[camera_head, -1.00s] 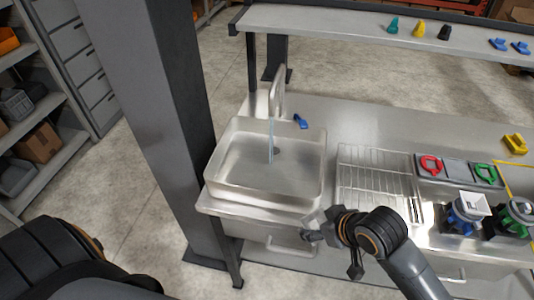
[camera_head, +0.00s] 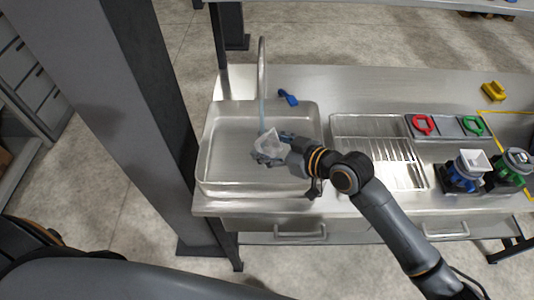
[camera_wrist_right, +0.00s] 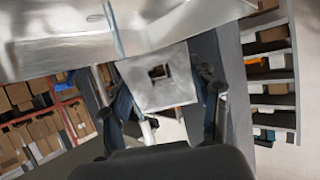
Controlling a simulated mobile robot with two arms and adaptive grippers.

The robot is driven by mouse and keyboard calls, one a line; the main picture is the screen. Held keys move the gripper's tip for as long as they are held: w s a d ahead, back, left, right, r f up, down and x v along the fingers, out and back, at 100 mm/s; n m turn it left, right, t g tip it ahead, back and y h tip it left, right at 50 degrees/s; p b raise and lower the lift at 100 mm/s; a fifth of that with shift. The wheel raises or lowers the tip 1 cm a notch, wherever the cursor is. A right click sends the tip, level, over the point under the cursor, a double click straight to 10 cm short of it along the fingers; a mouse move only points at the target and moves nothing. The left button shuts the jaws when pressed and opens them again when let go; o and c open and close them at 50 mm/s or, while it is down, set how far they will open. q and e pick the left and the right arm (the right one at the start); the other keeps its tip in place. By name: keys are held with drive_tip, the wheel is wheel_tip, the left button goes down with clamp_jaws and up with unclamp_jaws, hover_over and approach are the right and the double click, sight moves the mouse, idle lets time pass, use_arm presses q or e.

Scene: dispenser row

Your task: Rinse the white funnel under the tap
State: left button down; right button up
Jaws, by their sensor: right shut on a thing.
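The white funnel (camera_head: 269,144) is held over the steel sink basin (camera_head: 222,178), its square mouth visible. My right gripper (camera_head: 270,152) is shut on it. In the right wrist view the funnel (camera_wrist_right: 158,94) sits between the fingers, with its dark central hole showing. The tap (camera_head: 262,62) arches over the back of the sink. A thin bluish water stream (camera_head: 262,112) falls from it and meets the funnel's upper edge in the picture. I cannot tell whether the water enters the funnel. My left gripper is out of view.
A blue tap lever (camera_head: 288,97) lies behind the sink. A wire drying rack (camera_head: 372,150) is to the right. Beyond it stand a blue dispenser (camera_head: 466,174) with a white top, a green one (camera_head: 510,172), and red and green handles. A dark column (camera_head: 130,110) rises left of the sink.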

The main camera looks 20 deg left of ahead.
use_arm(q)
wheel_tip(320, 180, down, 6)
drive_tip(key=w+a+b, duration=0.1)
drive_tip(key=b, duration=0.4)
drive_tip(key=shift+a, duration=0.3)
use_arm(e)
drive_tip(key=w+a+f, duration=0.1)
drive_tip(key=w+a, duration=0.1)
drive_tip(key=w, duration=0.6)
drive_tip(key=shift+a, duration=0.4)
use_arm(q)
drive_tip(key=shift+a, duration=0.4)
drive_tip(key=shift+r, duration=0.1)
use_arm(e)
drive_tip(key=shift+s, duration=0.1)
idle(1.4)
